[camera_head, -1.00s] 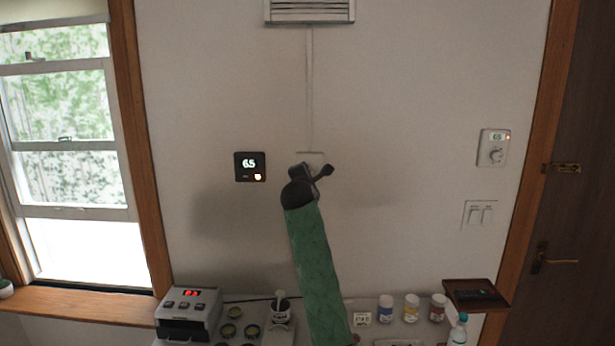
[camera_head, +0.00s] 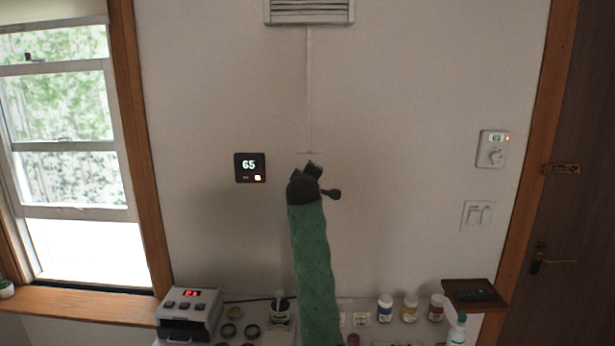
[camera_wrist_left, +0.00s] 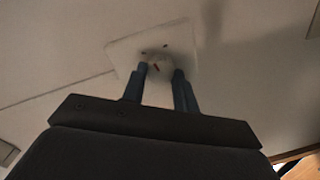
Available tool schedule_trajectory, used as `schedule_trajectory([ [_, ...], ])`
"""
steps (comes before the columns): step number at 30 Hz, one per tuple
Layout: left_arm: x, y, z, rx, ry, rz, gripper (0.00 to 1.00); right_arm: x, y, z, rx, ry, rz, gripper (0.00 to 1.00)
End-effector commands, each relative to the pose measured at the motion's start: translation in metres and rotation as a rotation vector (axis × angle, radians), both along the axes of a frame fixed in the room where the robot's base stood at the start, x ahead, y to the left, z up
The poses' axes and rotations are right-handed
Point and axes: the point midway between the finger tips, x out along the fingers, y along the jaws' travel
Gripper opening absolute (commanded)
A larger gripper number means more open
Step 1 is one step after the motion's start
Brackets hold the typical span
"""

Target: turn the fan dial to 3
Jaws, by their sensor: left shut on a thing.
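The fan dial shows in the left wrist view as a pale round knob (camera_wrist_left: 160,70) with a small red mark, on a white wall plate (camera_wrist_left: 122,52). My left gripper (camera_wrist_left: 161,75) has its two fingers on either side of the knob and is shut on it. In the head view my left gripper (camera_head: 312,168) is at the wall below the vertical conduit, and my green-sleeved arm hides the dial. The numbers around the dial are too small and dark to read. My right gripper is not in view.
A vent (camera_head: 309,11) is above, joined to a thin conduit (camera_head: 309,90). A black display (camera_head: 250,167) reading 65 is on the left. A thermostat (camera_head: 493,149) and switches (camera_head: 478,215) are on the right. Jars and devices line the counter below.

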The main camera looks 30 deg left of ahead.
Motion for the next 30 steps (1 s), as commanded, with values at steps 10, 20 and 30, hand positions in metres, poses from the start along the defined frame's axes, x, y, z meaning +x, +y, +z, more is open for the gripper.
schedule_trajectory([
  [10, 0.0012, -0.0013, -0.0018, 0.279, 0.175, -0.002, 0.06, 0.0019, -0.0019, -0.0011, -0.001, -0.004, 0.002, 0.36],
  [20, 0.0018, -0.0023, -0.0024, 0.52, 0.325, -0.002, 0.06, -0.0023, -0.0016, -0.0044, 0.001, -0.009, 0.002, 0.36],
  [30, 0.0022, -0.0031, -0.003, 0.673, 0.419, -0.003, 0.06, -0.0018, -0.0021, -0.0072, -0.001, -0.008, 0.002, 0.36],
])
